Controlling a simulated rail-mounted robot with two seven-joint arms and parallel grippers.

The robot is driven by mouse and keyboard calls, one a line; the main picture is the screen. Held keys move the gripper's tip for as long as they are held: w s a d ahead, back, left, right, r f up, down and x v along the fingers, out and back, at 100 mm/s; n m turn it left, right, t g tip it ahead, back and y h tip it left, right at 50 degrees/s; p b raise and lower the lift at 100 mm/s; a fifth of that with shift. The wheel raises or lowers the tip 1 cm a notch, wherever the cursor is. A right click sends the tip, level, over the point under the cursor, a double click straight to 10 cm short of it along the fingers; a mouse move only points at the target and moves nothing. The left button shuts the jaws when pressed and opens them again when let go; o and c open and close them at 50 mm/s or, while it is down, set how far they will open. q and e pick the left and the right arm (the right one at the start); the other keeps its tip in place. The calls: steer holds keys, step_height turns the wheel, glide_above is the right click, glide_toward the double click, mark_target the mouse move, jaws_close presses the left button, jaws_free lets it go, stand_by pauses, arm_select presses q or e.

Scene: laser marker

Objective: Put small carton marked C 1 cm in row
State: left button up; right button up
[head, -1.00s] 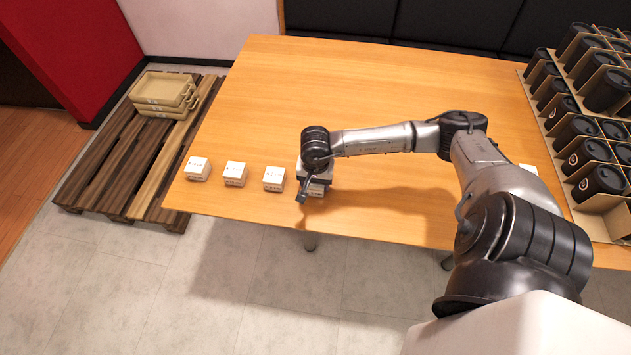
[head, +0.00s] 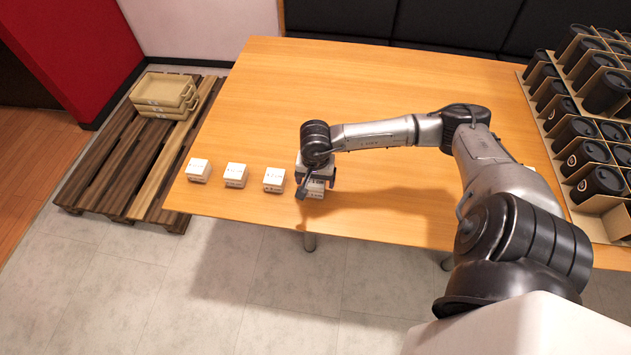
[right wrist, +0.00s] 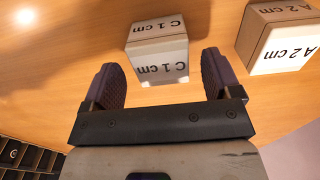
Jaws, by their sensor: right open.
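The small white carton marked C 1 cm (head: 316,190) stands on the table at the right end of a row of white cartons, partly hidden under my right gripper (head: 314,182). In the right wrist view, the carton (right wrist: 160,60) stands between the spread fingers of my right gripper (right wrist: 160,72), with a gap on each side. The gripper is open and empty. A carton marked A 2 cm (right wrist: 283,45) stands beside it in the right wrist view. My left gripper is not in view.
Three more cartons (head: 273,180) (head: 235,175) (head: 198,170) stand spaced to the left, near the wooden table's (head: 300,90) front edge. A divided box of dark cups (head: 600,150) is at the right. A pallet with beige trays (head: 163,95) lies left. The table's middle is clear.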

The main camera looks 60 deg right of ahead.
mark_target(315, 182)
step_height(315, 182, up, 9)
steer(key=p, duration=0.1)
steer(key=a+r+m+t+y, duration=0.1)
steer(key=a+m+t+y, duration=0.3)
steer(key=a+y, duration=1.15)
steer(key=w+a+r+m+t, duration=0.3)
steer(key=a+r+m+t, duration=0.5)
steer(key=m, duration=0.6)
steer(key=s+d+f+m+t+h, duration=0.1)
steer(key=s+d+f+m+h, duration=0.3)
steer(key=m+h, duration=0.75)
steer(key=w+d+f+m+t+h, duration=0.1)
steer(key=d+f+m+h, duration=0.35)
steer(key=m, duration=1.25)
steer(key=s+a+f+m+g, duration=0.3)
steer(key=s+f+m+g, duration=0.1)
steer(key=s, duration=0.3)
steer(key=s+a+f+m+g, duration=0.3)
steer(key=s+f+m+g, duration=0.2)
steer(key=s+f+g, duration=0.1)
steer(key=shift+s+a+f+y, duration=0.35)
steer(key=shift+s+f, duration=0.3)
steer(key=shift+s, duration=0.6)
